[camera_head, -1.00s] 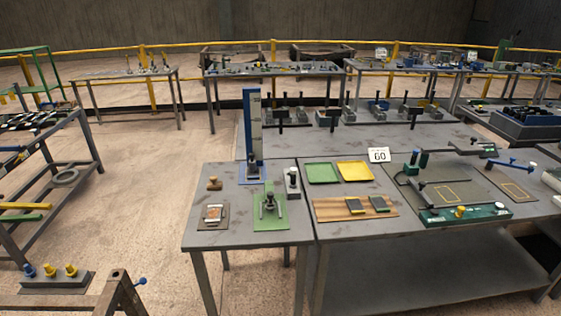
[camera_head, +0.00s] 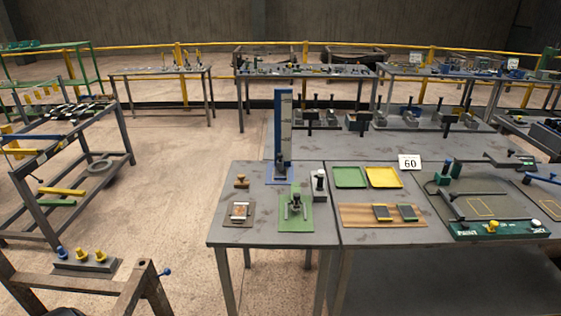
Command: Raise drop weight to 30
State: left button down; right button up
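A tall upright scale post (camera_head: 284,130), blue with a pale graduated face, stands on a blue base at the back of the left grey table. A small dark part, possibly the drop weight (camera_head: 280,168), sits low at its foot; I cannot read its height. Neither of my grippers is in view.
The grey table (camera_head: 225,232) also holds a green plate with a clamp (camera_head: 295,212), a wooden stamp (camera_head: 242,181), green (camera_head: 350,177) and yellow (camera_head: 383,177) trays and a "60" sign (camera_head: 409,162). A rack (camera_head: 68,160) stands left; open floor (camera_head: 180,170) lies between.

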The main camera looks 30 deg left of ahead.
aim_at(279, 163)
jog(key=i+j+u, duration=0.4)
jog(key=i+j, duration=0.5)
